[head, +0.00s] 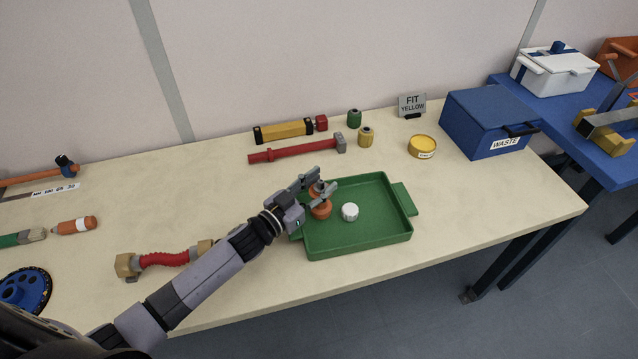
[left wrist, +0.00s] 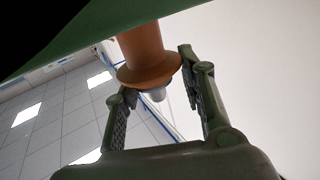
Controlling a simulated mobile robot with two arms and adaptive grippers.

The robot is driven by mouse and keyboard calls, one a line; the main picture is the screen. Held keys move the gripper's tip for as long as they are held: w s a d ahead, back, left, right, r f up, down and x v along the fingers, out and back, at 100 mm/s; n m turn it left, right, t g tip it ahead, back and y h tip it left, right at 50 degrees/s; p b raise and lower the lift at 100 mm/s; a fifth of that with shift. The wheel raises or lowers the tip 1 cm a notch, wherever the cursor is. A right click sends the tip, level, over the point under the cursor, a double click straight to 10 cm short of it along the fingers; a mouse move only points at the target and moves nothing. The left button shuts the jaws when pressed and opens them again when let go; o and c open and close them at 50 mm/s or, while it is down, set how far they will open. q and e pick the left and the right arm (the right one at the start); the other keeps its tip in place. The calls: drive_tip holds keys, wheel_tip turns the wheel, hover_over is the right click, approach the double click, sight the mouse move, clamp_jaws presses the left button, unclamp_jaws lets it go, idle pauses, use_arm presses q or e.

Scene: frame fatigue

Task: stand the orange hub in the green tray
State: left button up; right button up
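The orange hub (head: 321,210) is upright at the left side of the green tray (head: 377,243). Its grey tip points up between my left gripper's fingers. In the left wrist view the hub (left wrist: 145,50) shows its orange stem, wide flange and grey tip, and the stem meets the green tray surface (left wrist: 75,28). My left gripper (head: 321,186) is open around the top of the hub, with gaps beside the grey tip. It also shows in the left wrist view (left wrist: 152,75). My right gripper is not in view.
A white knob-like piece (head: 350,212) stands in the tray, right of the hub. Behind are a red bar (head: 290,151), a yellow block (head: 286,131) and a yellow tin (head: 422,147). A blue waste box (head: 485,120) stands right. The tray's right half is clear.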

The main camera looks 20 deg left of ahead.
use_arm(q)
drive_tip(key=o, duration=0.4)
drive_tip(key=shift+r, duration=0.25)
drive_tip(key=v, duration=0.6)
drive_tip(key=shift+s+f, duration=0.1)
drive_tip(key=shift+f, duration=0.05)
drive_tip(key=shift+s+a, duration=0.35)
drive_tip(key=shift+s, duration=0.25)
